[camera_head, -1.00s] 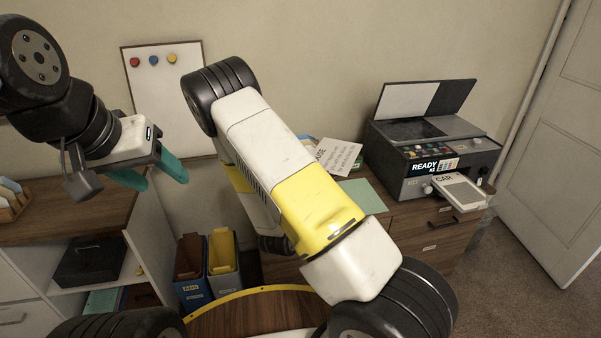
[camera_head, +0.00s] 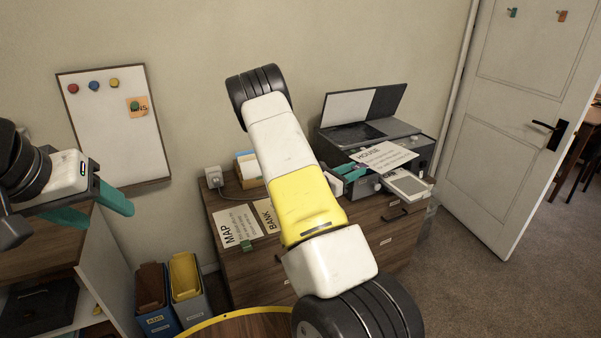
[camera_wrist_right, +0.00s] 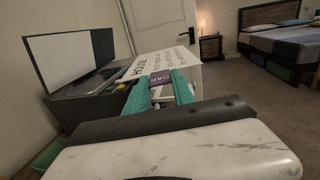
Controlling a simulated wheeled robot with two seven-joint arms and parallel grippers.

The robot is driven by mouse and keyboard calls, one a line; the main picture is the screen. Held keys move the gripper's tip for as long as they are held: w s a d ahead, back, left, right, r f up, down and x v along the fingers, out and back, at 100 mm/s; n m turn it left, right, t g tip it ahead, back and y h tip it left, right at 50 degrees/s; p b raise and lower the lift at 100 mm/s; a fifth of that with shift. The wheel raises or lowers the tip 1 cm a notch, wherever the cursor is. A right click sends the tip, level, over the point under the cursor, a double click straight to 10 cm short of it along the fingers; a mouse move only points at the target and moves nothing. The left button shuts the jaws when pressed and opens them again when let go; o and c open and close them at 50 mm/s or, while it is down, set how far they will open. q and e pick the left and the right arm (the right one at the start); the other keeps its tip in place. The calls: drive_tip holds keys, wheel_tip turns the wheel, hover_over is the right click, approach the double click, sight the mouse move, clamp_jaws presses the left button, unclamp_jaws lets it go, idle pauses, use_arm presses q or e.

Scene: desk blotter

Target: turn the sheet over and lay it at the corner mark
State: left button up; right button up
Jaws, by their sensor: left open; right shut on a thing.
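A white sheet headed HOUSE (camera_head: 388,155) is held in the air in front of the printer, with its printed side toward the head camera. It also shows in the right wrist view (camera_wrist_right: 160,63), beyond the fingertips. My right gripper (camera_head: 352,173) is shut on the sheet's near left part; its teal fingers also show in the right wrist view (camera_wrist_right: 160,88). My left gripper (camera_head: 108,210) is open and empty at the far left, away from the sheet. I cannot make out a corner mark or a blotter; my right arm covers part of the desk.
The printer (camera_head: 420,150) has its lid up and a card in its front tray (camera_head: 410,187). Sheets marked MAP (camera_head: 238,226) and BANK (camera_head: 268,214) lie on the wooden desk (camera_head: 236,262). File boxes (camera_head: 186,280) stand on the floor. A door (camera_head: 520,110) is at right.

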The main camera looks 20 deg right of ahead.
sight(379, 168)
drive_tip(key=d+g, duration=0.1)
drive_tip(key=d, duration=0.1)
drive_tip(key=s+d+r+m+g, duration=0.1)
drive_tip(key=d, duration=0.2)
drive_tip(key=s+d+m+g, duration=0.1)
drive_tip(key=d, duration=0.2)
drive_tip(key=shift+s+d+r+g, duration=0.15)
drive_tip(key=shift+d+r+g, duration=0.05)
drive_tip(key=shift+d+g, duration=0.1)
drive_tip(key=shift+a, duration=0.1)
